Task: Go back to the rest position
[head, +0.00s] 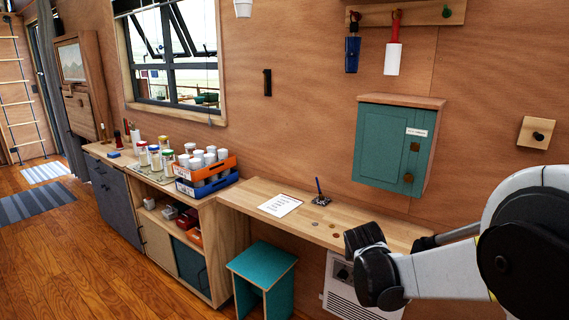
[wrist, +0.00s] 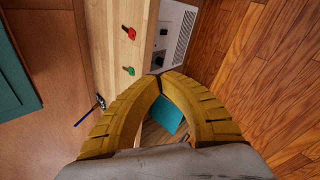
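My gripper (head: 364,262) shows in the head view at the right, at the end of my white and black arm, in front of the wooden desk (head: 260,198). In the wrist view its two yellow-brown fingers (wrist: 158,77) curve inward and their tips meet. Nothing is held between the tips. The teal stool (wrist: 168,114) shows through the gap behind them, beyond the fingers. My arm covers part of the desk's right end in the head view.
A teal wall cabinet (head: 385,145) hangs above. The teal stool (head: 262,278) stands below. Small red (wrist: 128,33) and green (wrist: 129,70) things lie on the desk. Wooden floor (wrist: 255,60) is open.

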